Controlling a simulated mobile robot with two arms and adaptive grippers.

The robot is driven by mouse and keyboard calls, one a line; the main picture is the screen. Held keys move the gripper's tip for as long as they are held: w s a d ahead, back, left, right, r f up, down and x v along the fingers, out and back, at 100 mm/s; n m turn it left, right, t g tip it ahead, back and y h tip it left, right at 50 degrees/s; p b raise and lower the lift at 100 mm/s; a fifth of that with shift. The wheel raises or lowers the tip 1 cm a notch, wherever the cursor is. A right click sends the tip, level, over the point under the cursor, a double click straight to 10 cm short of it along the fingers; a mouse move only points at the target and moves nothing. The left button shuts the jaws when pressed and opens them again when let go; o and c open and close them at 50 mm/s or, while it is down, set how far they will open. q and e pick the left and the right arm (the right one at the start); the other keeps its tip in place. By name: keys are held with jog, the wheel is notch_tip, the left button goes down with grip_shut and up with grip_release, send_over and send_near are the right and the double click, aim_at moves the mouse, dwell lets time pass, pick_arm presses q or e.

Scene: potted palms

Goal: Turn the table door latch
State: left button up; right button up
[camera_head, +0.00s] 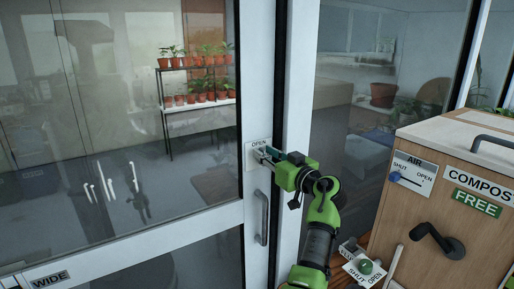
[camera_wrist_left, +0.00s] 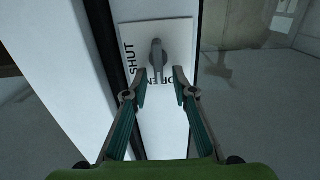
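A white latch plate (camera_head: 252,163) is on the pale frame of the glass door, with "OPEN" along its top. In the left wrist view the plate (camera_wrist_left: 180,32) also reads "SHUT" at its left, and a grey latch lever (camera_wrist_left: 156,58) stands out from its middle, its end toward the "OPEN" lettering. My left gripper (camera_head: 270,155) is at the plate. In its wrist view my left gripper (camera_wrist_left: 158,86) is open, with its fingertips on either side of the lever's end. I cannot tell whether they touch it. My right gripper is not in view.
A vertical door handle (camera_head: 262,217) is below the plate. A wooden compost box (camera_head: 437,215) with an air slider (camera_head: 408,180) and black crank (camera_head: 440,240) stands at right. A green knob (camera_head: 365,267) on a "SHUT OPEN" plate is beside my arm. Potted plants stand behind the glass.

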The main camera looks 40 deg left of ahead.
pick_arm(q)
jog(key=shift+d+r, duration=0.2)
jog(key=shift+d, duration=0.1)
grip_shut()
